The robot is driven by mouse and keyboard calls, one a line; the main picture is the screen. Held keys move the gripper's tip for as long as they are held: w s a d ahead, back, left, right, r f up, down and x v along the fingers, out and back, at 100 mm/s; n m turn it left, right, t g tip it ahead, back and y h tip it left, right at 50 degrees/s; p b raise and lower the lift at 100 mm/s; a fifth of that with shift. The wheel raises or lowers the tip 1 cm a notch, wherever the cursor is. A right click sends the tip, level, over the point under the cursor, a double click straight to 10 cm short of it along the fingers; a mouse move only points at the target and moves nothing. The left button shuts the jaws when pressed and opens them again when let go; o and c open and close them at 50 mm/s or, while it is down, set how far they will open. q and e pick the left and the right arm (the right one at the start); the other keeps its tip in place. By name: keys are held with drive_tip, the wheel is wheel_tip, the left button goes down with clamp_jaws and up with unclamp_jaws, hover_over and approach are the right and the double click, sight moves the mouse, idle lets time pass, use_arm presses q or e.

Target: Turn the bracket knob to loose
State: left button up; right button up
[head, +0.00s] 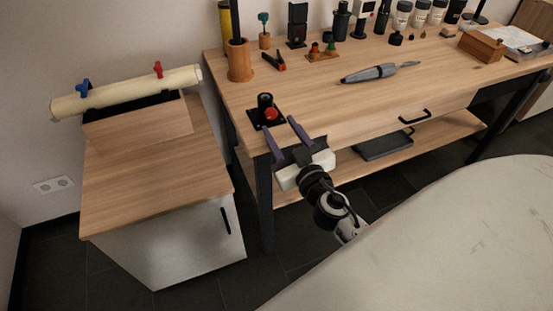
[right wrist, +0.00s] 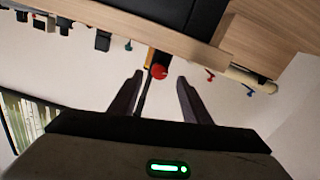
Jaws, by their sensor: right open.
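The red bracket knob (head: 271,114) sits on a small black bracket (head: 255,121) at the front left corner of the wooden workbench. My right gripper (head: 279,125) is open and empty at the bench's front edge, its fingers pointing at the knob. In the right wrist view the knob (right wrist: 159,71) appears centred between the two fingertips (right wrist: 158,79), seemingly just beyond them. I see no contact with it. The knob's turn position cannot be told. My left gripper is not in view.
A lower cabinet (head: 120,200) with a box and paper roll (head: 130,92) stands left. Bench space right of the bracket is clear.

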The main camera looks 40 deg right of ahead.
drive_tip(key=s+a+f+n+g+y, duration=0.1)
drive_tip(key=s+a+f+g+y, duration=0.1)
drive_tip(key=s+a+f+g, duration=0.2)
drive_tip(key=s+a+f+n+g+y+p, duration=0.1)
drive_tip(key=s+a+f+g+y, duration=0.2)
drive_tip(key=s+a+f, duration=0.8)
drive_tip(key=shift+s+a+f+g+y, duration=0.25)
drive_tip(key=shift+s+f+g, duration=0.35)
drive_tip(key=shift+s+f, duration=1.65)
drive_tip(key=shift+w+f, duration=0.1)
drive_tip(key=shift+w, duration=0.15)
drive_tip(key=shift+s+a+f+n+g+y, duration=0.2)
drive_tip(key=shift+s+a+f+y, duration=0.15)
drive_tip(key=shift+s+a, duration=0.25)
drive_tip(key=shift+s+a+f+n+g+y, duration=0.1)
drive_tip(key=shift+s+a+f+g+y, duration=0.1)
drive_tip(key=shift+s+a+f, duration=0.25)
